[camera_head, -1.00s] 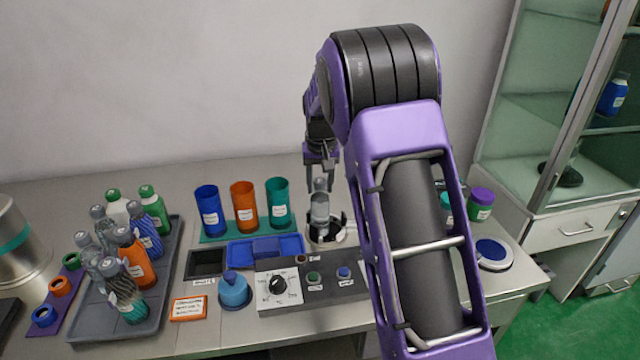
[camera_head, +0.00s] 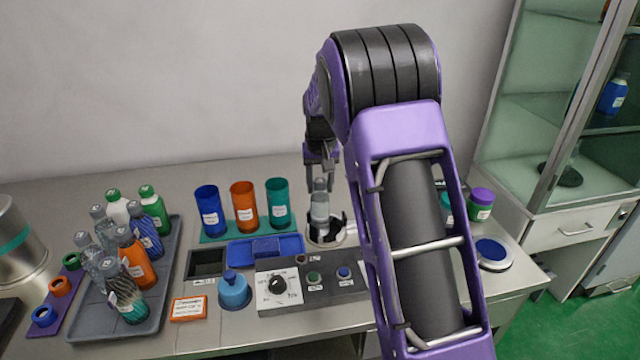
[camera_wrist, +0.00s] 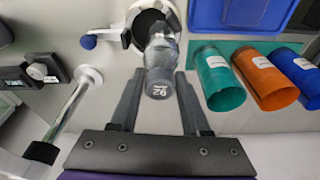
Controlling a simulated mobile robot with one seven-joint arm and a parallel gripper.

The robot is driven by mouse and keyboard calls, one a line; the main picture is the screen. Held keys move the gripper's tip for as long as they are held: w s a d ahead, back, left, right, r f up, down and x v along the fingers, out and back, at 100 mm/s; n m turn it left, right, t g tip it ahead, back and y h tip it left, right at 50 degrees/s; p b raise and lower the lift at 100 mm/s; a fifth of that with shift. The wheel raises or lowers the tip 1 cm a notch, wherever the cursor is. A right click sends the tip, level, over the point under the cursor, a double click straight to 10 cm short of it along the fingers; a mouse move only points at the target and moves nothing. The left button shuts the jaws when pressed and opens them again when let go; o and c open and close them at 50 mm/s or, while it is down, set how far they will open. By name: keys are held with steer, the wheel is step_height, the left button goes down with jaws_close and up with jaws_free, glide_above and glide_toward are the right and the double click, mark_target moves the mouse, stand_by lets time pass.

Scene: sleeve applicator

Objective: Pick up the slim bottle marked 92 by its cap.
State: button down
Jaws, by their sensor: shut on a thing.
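The slim bottle (camera_head: 319,212) is clear-grey with a grey cap. It stands upright in the round dark opening of the applicator (camera_head: 326,240), which hides its lower part. In the wrist view the cap (camera_wrist: 158,89) faces me and reads 92. My gripper (camera_head: 320,182) points down from above, with its fingertips on either side of the cap. In the wrist view my gripper (camera_wrist: 160,85) has one dark finger on each side of the cap and is shut on it.
Blue, orange and teal (camera_head: 278,203) cups stand left of the bottle on a green strip. A blue tray (camera_head: 295,244) and a control panel (camera_head: 311,283) lie in front. A grey tray (camera_head: 166,292) of several bottles stands farther left. A purple-lidded jar (camera_head: 481,203) is at right.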

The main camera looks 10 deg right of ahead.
steer(key=shift+r, duration=0.1)
steer(key=shift+r+p, duration=2.45)
steer(key=shift+r, duration=1.25)
